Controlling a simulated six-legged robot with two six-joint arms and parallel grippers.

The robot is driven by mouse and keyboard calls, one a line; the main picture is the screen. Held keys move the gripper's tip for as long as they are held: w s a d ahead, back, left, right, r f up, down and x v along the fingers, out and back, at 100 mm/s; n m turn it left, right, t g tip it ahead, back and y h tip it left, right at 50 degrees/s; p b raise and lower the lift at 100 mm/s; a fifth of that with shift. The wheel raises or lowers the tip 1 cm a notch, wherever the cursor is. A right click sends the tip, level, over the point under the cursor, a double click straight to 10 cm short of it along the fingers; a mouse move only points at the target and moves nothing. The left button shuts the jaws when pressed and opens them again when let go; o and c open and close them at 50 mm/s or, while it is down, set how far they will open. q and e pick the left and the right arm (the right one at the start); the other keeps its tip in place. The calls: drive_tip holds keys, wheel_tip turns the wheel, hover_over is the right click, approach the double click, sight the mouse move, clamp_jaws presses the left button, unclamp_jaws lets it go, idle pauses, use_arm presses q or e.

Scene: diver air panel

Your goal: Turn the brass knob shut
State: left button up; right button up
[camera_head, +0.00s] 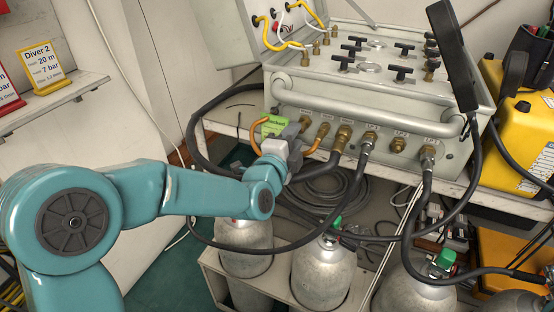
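The grey air panel (385,110) stands on a bench at the upper right, with a row of brass fittings along its front. My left gripper (291,131) is at the left end of this row, in front of the panel. Orange curved parts show on both sides of its pale hand. A brass piece (305,122) shows just beside the dark fingers; I cannot tell whether it is the knob or whether the fingers touch it. The hand hides part of the panel's left front. I cannot tell how far the fingers are apart. My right gripper is not in view.
A green tag (273,126) hangs by the gripper. Black hoses (410,215) run from the front fittings. Grey cylinders (322,272) stand below in a rack. A yellow case (520,125) is at the right. A shelf with a yellow Diver 2 sign (46,68) is at the left.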

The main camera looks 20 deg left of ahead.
use_arm(q)
drive_tip(key=s, duration=1.3)
drive_tip(key=shift+a+r, duration=0.15)
drive_tip(key=shift+a, duration=0.05)
drive_tip(key=shift+s+a, duration=0.1)
drive_tip(key=shift+a, duration=0.05)
